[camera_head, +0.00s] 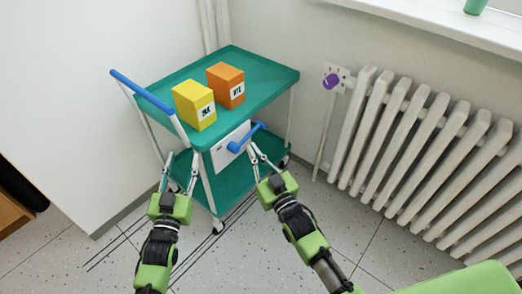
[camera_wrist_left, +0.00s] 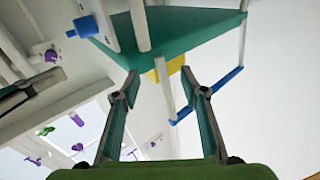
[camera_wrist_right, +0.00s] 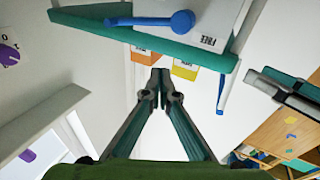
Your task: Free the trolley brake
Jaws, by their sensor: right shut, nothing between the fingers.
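The green two-shelf trolley (camera_head: 262,92) stands in the corner. On its front edge is a white plate (camera_head: 220,158) with a blue lever (camera_head: 247,137), slanting up to the right in the head view. In the right wrist view the lever (camera_wrist_right: 150,21) lies across the plate (camera_wrist_right: 226,22), near an upside-down "FREE" label (camera_wrist_right: 209,41). My right gripper (camera_head: 252,147) is shut and empty, its tips just below the lever; I cannot tell whether they touch. My left gripper (camera_head: 181,154) is open and empty beside the trolley's front left post.
A yellow box (camera_head: 190,103) and an orange box (camera_head: 226,84) stand on the top shelf. A blue push handle (camera_head: 142,91) is at the left. Speckled floor is clear in front.

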